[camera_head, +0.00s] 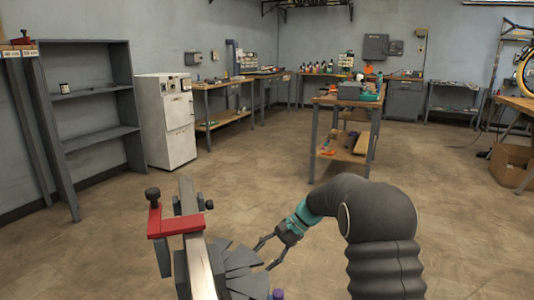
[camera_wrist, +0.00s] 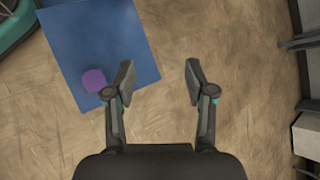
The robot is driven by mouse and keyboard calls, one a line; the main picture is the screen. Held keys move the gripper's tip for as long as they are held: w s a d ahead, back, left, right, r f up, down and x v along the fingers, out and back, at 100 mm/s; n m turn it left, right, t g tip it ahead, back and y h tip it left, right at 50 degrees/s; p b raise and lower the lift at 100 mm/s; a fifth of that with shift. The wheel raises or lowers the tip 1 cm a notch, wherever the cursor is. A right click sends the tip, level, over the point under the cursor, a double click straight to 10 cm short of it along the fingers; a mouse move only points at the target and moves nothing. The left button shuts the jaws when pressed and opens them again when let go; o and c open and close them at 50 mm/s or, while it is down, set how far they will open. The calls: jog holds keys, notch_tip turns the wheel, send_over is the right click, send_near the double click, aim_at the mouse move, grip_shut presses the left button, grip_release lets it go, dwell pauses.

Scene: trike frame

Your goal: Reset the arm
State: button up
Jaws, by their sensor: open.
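My gripper (camera_head: 268,255) is at the end of my arm, low in the front middle of the head view, just right of a dark fan-like part of the fixture. In the wrist view my gripper (camera_wrist: 158,85) points down with its two fingers spread apart and nothing between them. Bare floor shows between and beyond the fingers. A blue flat panel (camera_wrist: 85,35) lies left of the fingers, with a purple round knob (camera_wrist: 94,80) on it, near the left finger. The purple knob also shows at the bottom of the head view (camera_head: 278,294).
A red clamp (camera_head: 178,226) on a metal bar (camera_head: 200,270) stands left of my gripper. A workbench (camera_head: 345,150) stands ahead; a white cabinet (camera_head: 166,120) and grey shelf (camera_head: 95,95) stand at left. A cardboard box (camera_head: 511,165) is far right. Open floor lies between.

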jog(key=s+d+r+n+t+h, duration=0.2)
jog(key=s+d+r+h, duration=0.1)
jog(key=s, duration=0.8)
jog(key=s+d+r+n+t+h, duration=0.2)
jog(key=s+d+r, duration=0.3)
jog(key=s, duration=0.6)
jog(key=s+d+r+n+t+h, duration=0.3)
jog(key=s+d, duration=0.5)
jog(key=s, duration=0.4)
jog(key=shift+r+t+h, duration=0.4)
jog(key=shift+r+t, duration=0.2)
jog(key=shift+r, duration=0.25)
